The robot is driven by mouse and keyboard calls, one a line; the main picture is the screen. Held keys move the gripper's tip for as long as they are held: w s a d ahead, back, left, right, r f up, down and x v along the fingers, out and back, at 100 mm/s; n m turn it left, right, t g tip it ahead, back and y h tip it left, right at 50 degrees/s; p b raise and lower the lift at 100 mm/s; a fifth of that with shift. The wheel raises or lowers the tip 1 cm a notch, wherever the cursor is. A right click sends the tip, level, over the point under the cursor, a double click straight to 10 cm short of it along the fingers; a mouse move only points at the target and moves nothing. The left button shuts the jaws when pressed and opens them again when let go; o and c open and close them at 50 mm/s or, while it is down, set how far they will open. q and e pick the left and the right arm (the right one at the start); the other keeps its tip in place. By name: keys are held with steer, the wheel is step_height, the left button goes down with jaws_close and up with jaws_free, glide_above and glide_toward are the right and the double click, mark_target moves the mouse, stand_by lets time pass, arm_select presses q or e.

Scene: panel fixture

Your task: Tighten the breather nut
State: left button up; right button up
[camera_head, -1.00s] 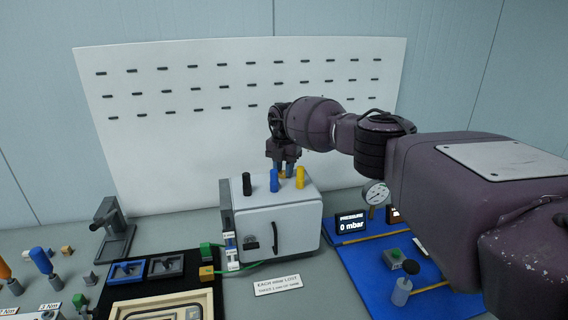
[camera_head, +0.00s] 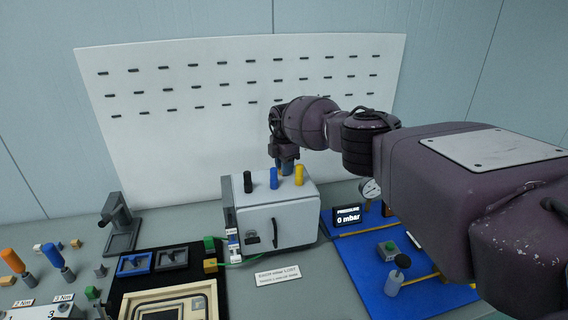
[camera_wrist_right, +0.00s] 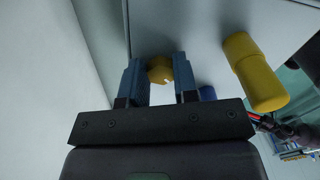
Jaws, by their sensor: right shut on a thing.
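The breather nut (camera_wrist_right: 159,70) is a small brass-yellow nut on top of the pale grey cabinet (camera_head: 289,220). In the right wrist view it sits between the two blue-grey fingers of my right gripper (camera_wrist_right: 160,74), which are shut on it. In the head view my right gripper (camera_head: 286,168) points down at the cabinet's top, behind the blue and yellow posts, and its fingers mostly hide the nut. My left gripper is in neither view.
A black post (camera_head: 248,182), a blue post (camera_head: 273,178) and a yellow post (camera_head: 299,175) stand close by on the cabinet top. A gauge (camera_head: 370,189) and a display reading 0 mbar (camera_head: 348,215) stand at right. A slotted white panel (camera_head: 180,150) rises behind.

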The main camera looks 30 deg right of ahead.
stand_by(0.4)
steer(key=o, duration=0.9)
steer(key=shift+r, duration=0.1)
step_height(320, 180, up, 11)
steer(key=shift+f+b, duration=0.15)
steer(key=shift+b, duration=0.55)
